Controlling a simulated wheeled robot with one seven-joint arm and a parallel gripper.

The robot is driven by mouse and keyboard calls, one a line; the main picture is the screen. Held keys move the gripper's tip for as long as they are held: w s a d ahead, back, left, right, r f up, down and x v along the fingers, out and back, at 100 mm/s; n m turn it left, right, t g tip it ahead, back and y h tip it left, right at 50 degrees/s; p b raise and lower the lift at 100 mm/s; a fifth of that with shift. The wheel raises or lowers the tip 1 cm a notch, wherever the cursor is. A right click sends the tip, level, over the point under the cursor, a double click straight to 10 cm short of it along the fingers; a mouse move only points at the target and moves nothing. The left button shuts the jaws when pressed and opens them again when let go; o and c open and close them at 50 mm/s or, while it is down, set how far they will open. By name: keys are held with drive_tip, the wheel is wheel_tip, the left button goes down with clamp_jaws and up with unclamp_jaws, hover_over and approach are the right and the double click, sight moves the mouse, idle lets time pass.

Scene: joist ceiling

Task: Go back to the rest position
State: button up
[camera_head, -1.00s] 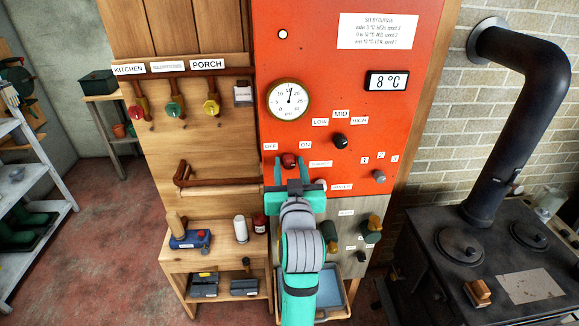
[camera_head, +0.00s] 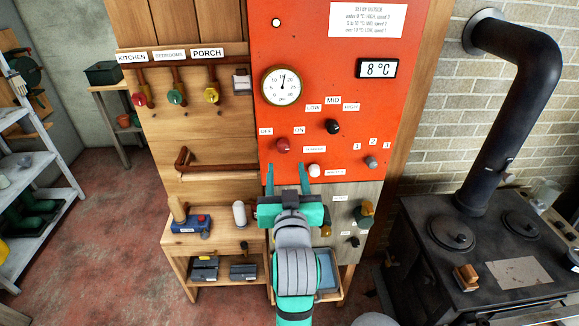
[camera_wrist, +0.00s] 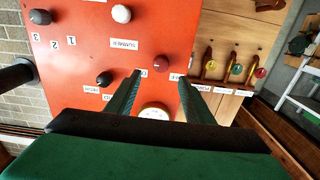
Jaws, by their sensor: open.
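My gripper (camera_head: 286,182) is open and empty, with its two green fingers pointing up in front of the lower part of the red control panel (camera_head: 325,90). The fingers stand below the red knob (camera_head: 283,145) and left of the white knob (camera_head: 314,170), with a gap to the knobs in the head view. In the wrist view the gripper's fingers (camera_wrist: 158,95) spread apart over the panel, with the white knob (camera_wrist: 121,14) and the red knob (camera_wrist: 188,62) beyond them. The black knob (camera_head: 333,126) sits under the MID label.
A wooden shelf (camera_head: 205,240) stands left of my arm, with a white cylinder (camera_head: 239,213) and a blue tool (camera_head: 189,223) on it. A black stove (camera_head: 480,250) with a thick pipe stands at the right. Red, green and yellow valves (camera_head: 176,97) hang at upper left.

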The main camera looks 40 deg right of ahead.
drive_tip(key=shift+s+a, duration=0.4)
drive_tip(key=shift+s, duration=0.1)
drive_tip(key=shift+f, duration=0.1)
drive_tip(key=s+a+f+n+y, duration=0.2)
drive_tip(key=s+a+f, duration=0.2)
drive_tip(key=a+f, duration=0.6)
drive_tip(key=s+a+f+n+y, duration=0.2)
drive_tip(key=s+a+f+y, duration=0.15)
drive_tip(key=a+f, duration=0.7)
drive_tip(key=s+a+f+n+y, duration=0.1)
drive_tip(key=s+a+f, duration=0.2)
drive_tip(key=s, duration=0.5)
drive_tip(key=s+a+f+y, duration=0.1)
drive_tip(key=s+a+f, duration=0.2)
drive_tip(key=s, duration=0.6)
drive_tip(key=s+a+f+n+y, duration=0.1)
drive_tip(key=s+a+f+y, duration=0.1)
drive_tip(key=s+a, duration=0.3)
drive_tip(key=s+f, duration=0.1)
drive_tip(key=s, duration=0.3)
drive_tip(key=shift+a+n, duration=0.2)
drive_tip(key=shift+n, duration=0.1)
